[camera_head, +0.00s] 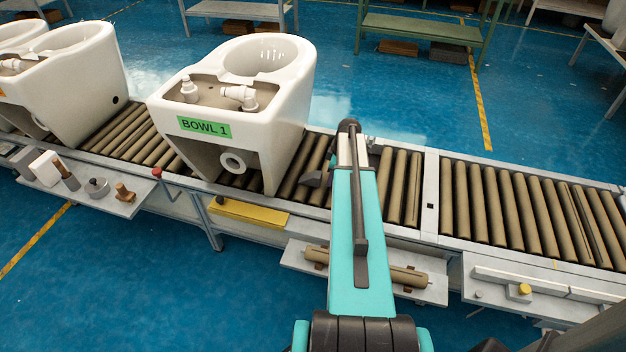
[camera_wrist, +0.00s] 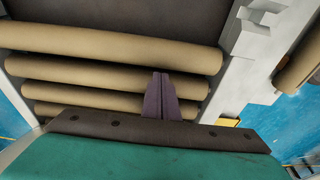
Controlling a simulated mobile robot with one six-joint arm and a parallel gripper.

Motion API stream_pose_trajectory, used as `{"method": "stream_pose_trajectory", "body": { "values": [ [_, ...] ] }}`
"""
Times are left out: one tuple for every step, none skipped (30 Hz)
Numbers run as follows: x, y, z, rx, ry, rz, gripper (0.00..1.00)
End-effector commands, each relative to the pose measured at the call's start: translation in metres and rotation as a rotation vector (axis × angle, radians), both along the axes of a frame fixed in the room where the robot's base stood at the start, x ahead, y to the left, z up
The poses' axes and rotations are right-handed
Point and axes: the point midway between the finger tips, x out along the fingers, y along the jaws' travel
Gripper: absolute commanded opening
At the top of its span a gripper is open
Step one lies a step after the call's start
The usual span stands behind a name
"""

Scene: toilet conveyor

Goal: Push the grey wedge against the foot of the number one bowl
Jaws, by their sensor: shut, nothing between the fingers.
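The number one bowl (camera_head: 285,105) is white, with a green label reading BOWL 1, and stands upright on the conveyor rollers. A small dark grey piece (camera_head: 312,179), probably the wedge, shows on the rollers just right of the bowl's foot, close to my arm. A gap seems to separate it from the foot; contact is hard to judge. My gripper (camera_wrist: 161,82) shows in the wrist view as dark purplish-grey fingers, shut and empty, over the rollers. In the head view my teal arm hides the fingertips. I cannot tell whether they touch the wedge.
The conveyor's side rail (camera_head: 432,200) runs along the near edge. A yellow tray (camera_head: 250,213) and a shelf with a tan roller (camera_head: 408,277) sit below it. Another white bowl (camera_head: 75,85) stands to the left. The rollers to the right (camera_head: 530,205) are clear.

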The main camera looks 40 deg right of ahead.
Motion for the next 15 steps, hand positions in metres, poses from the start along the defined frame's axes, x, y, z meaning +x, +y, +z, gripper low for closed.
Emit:
{"method": "stream_pose_trajectory", "body": {
  "values": [
    [0.0,0.0,0.002,0.0,0.0,0.0,0.0],
    [0.0,0.0,0.004,0.0,0.0,0.0,0.0],
    [0.0,0.0,0.006,-0.001,-0.001,0.0,0.0],
    [0.0,0.0,0.008,-0.001,-0.001,0.0,0.0],
    [0.0,0.0,0.01,-0.001,-0.001,0.0,0.0],
    [0.0,0.0,0.013,-0.001,-0.001,0.0,0.0],
    [0.0,0.0,0.015,-0.001,-0.001,0.0,0.0],
    [0.0,0.0,0.017,-0.001,-0.001,0.0,0.0],
    [0.0,0.0,0.02,-0.001,-0.001,0.0,0.0],
    [0.0,0.0,0.022,-0.001,-0.001,0.0,0.0],
    [0.0,0.0,0.024,-0.001,-0.001,0.0,0.0],
    [0.0,0.0,0.026,0.0,0.0,0.0,0.0],
    [0.0,0.0,0.028,0.0,0.0,0.0,0.0],
    [0.0,0.0,0.03,0.0,0.0,0.0,0.0],
    [0.0,0.0,0.033,0.0,0.0,0.0,0.0]
  ]
}}
